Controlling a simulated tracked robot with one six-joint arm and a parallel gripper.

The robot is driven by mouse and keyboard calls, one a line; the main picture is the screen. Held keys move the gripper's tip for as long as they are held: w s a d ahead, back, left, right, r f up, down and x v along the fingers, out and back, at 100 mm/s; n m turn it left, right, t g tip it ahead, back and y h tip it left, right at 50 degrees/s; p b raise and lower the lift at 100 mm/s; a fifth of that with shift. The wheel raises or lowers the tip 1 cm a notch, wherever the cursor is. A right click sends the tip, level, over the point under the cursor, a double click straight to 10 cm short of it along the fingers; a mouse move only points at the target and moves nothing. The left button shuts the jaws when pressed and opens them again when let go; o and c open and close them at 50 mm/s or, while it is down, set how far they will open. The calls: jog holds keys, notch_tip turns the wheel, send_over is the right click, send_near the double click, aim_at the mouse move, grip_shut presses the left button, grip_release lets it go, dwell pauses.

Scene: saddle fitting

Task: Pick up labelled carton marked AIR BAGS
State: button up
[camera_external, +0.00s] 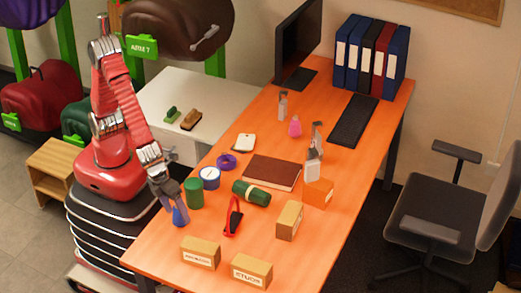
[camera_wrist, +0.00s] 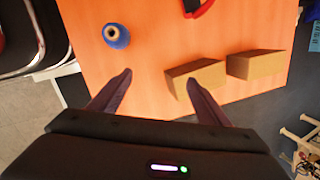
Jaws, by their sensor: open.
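Two tan cartons with white labels stand at the near end of the orange table. The left one (camera_external: 201,253) has small label text that I cannot read surely; the right one (camera_external: 251,272) seems to read STUDS. A third labelled carton (camera_external: 290,220) stands farther back. The wrist view shows the left carton (camera_wrist: 195,76) beside my right finger and the right carton (camera_wrist: 255,65) beyond it. My gripper (camera_external: 171,205) is open and empty, over the table's left edge by the blue cone-like item (camera_external: 180,217). In the wrist view my gripper (camera_wrist: 158,80) has its fingers wide apart.
A green can (camera_external: 194,193), a dark green roll (camera_external: 251,193) and a red-handled tool (camera_external: 233,217) stand or lie near my gripper. An orange box (camera_external: 318,193) and a brown book (camera_external: 271,172) are farther back. Bare tabletop lies between the cone and the left carton.

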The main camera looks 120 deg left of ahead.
aim_at(195, 249)
jog(key=w+d+m, duration=0.1)
jog(key=w+m, duration=0.1)
jog(key=m, duration=0.1)
jog(key=w+d+m+t, duration=0.1)
jog(key=w+d+m, duration=0.1)
jog(key=m, duration=0.1)
jog(key=w+d+m, duration=0.1)
jog(key=w+m, duration=0.1)
jog(key=m, duration=0.2)
jog(key=shift+w+d+r+t, duration=0.1)
jog(key=shift+w+d+t, duration=0.1)
jog(key=shift+t, duration=0.1)
jog(key=shift+w+d+r+m, duration=0.1)
jog(key=shift+w+m, duration=0.1)
jog(key=shift+m, duration=0.4)
jog(key=shift+d+m+h, duration=0.1)
jog(key=shift+m+h, duration=0.2)
jog(key=shift+m, duration=0.7)
jog(key=shift+w, duration=0.1)
jog(key=shift+x, duration=4.25)
jog(key=shift+w, duration=0.15)
jog(key=shift+x, duration=2.55)
jog(key=shift+w+f, duration=0.1)
jog(key=shift+f, duration=0.1)
